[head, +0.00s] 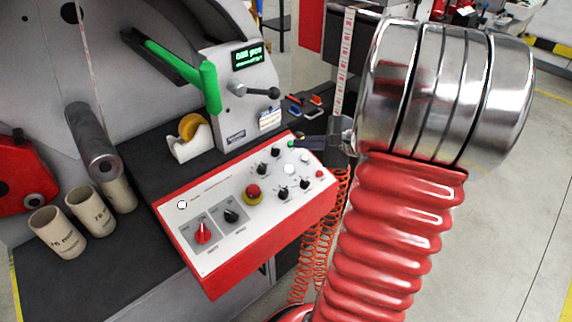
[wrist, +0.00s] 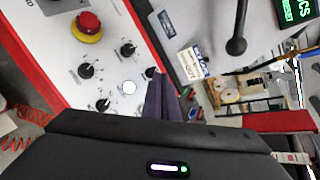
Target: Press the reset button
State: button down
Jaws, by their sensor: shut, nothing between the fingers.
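The red-edged control panel (head: 225,250) lies tilted on the dark bench. Its button labels are too small to read, so I cannot tell which one is the reset button. A lit white button (head: 290,169) sits among the black knobs; it also shows in the wrist view (wrist: 129,87). A red button (head: 320,174) is at the panel's right end. My gripper (head: 293,143) is shut and empty, its dark fingers over the panel's upper right edge. In the wrist view the fingers (wrist: 158,76) are to the right of the white button. Whether they touch anything is unclear.
A red mushroom stop button (head: 252,192) and red and black selectors stand on the panel. Behind it are a lit green display (head: 247,57), a lever (head: 262,92) and a tape dispenser (head: 192,140). Cardboard cores (head: 57,232) stand at the left.

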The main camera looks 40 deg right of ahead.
dwell(0.3)
jog(key=shift+w+a+f, duration=0.1)
jog(key=shift+w+f, duration=0.3)
jog(key=shift+f, duration=1)
jog(key=shift+w+d+f, duration=0.1)
jog(key=shift+w+f, duration=0.3)
jog(key=shift+f, duration=1.05)
jog(key=shift+w+a+f, duration=0.1)
jog(key=shift+w+f, duration=0.3)
jog(key=shift+f, duration=1)
jog(key=shift+w+f, duration=0.2)
jog(key=shift+f, duration=0.5)
jog(key=shift+r, duration=0.1)
jog(key=shift+s+r, duration=0.2)
jog(key=shift+r, duration=0.5)
jog(key=shift+s+r, duration=0.25)
jog(key=shift+r, duration=0.55)
jog(key=shift+s+r, duration=0.2)
jog(key=shift+r, duration=0.6)
jog(key=shift+s+r, duration=0.25)
jog(key=shift+r, duration=0.55)
